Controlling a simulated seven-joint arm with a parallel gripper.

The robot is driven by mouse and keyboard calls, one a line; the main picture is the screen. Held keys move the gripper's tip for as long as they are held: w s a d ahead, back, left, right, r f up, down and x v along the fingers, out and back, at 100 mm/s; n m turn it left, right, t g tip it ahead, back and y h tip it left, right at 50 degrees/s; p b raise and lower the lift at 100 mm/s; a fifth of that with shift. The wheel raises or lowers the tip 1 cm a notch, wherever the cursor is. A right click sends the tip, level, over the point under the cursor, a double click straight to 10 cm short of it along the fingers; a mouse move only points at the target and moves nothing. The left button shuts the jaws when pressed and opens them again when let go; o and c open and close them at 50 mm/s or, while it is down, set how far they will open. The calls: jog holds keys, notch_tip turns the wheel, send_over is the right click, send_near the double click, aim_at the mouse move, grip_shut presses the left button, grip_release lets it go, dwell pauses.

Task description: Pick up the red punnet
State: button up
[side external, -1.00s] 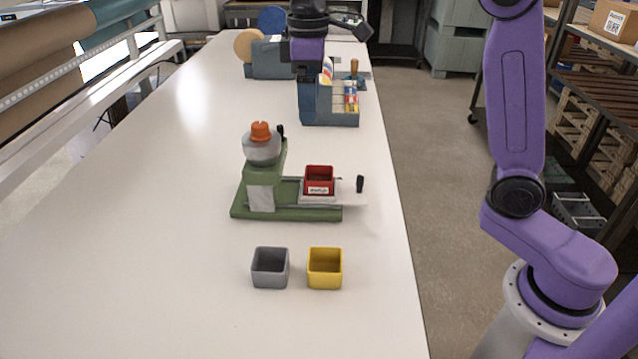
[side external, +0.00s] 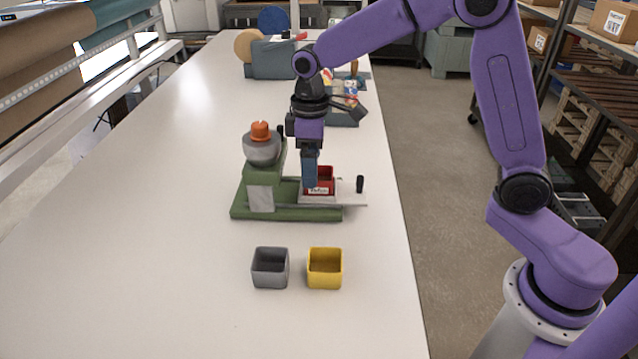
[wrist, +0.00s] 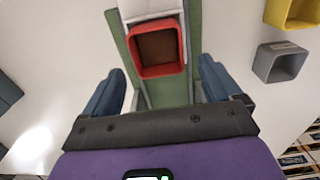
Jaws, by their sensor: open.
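The red punnet (side external: 325,181) is a small open square box with a white label on its front. It sits on the light sliding plate of the green machine (side external: 290,214). My gripper (side external: 310,184) is low over the machine, and its blue finger partly covers the punnet's left side in the side view. In the wrist view the punnet (wrist: 157,70) lies ahead of the fingers, roughly centred between their lines. My gripper (wrist: 160,88) is open there, with one blue finger on each side and nothing held.
A grey punnet (side external: 270,280) and a yellow punnet (side external: 325,281) stand on the white table in front of the machine. The machine's orange-capped bowl (side external: 262,148) rises left of my gripper. A black knob (side external: 360,184) stands right of the red punnet. The table's left side is clear.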

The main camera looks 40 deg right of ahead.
jog(key=shift+f, duration=1.6)
jog(key=c, duration=1.1)
jog(key=shift+r, duration=0.1)
